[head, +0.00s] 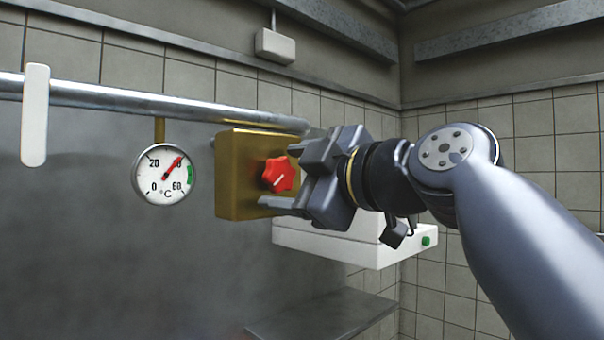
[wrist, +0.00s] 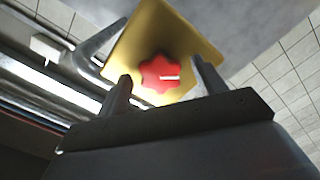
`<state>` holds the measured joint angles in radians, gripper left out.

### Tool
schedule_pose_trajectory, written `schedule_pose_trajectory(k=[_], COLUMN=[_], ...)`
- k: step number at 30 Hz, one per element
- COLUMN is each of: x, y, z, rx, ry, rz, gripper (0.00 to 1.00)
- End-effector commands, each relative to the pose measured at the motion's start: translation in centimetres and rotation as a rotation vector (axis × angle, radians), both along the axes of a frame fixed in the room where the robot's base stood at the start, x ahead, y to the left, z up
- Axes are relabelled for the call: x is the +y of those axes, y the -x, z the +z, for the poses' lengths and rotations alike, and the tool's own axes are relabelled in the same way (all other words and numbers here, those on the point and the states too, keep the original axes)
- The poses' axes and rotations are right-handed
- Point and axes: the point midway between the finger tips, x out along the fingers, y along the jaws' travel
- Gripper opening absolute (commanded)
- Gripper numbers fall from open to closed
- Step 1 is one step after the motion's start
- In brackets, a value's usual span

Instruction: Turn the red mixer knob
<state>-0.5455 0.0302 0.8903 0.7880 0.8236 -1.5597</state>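The red mixer knob (head: 279,174) is star-shaped with a pale pointer line and sits on the front of a brass box (head: 237,170) on the wall. In the wrist view the knob (wrist: 160,74) shows between my two fingers, in front of the brass face (wrist: 187,40). My gripper (head: 270,178) is open, with one finger on each side of the knob. The fingers appear apart from the knob, with gaps on both sides. A round dial (head: 163,174) left of the box is marked 0 to 60 °C. Its red needle points up and right, short of a green band.
A metal pipe (head: 100,95) runs along the wall above the dial and box. A white handle-like bar (head: 35,115) hangs at the left. A white unit with a green button (head: 345,250) is behind and below my gripper. A grey shelf (head: 320,318) lies lower down.

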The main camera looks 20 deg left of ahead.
Motion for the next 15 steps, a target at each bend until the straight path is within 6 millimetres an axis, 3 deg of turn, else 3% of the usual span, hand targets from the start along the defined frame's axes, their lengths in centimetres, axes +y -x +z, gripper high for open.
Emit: schedule_pose_trajectory(k=[15], x=[-0.03], y=[0.02], z=[0.01], rx=[0.000], ry=[0.000], rz=[0.000], gripper=[0.24])
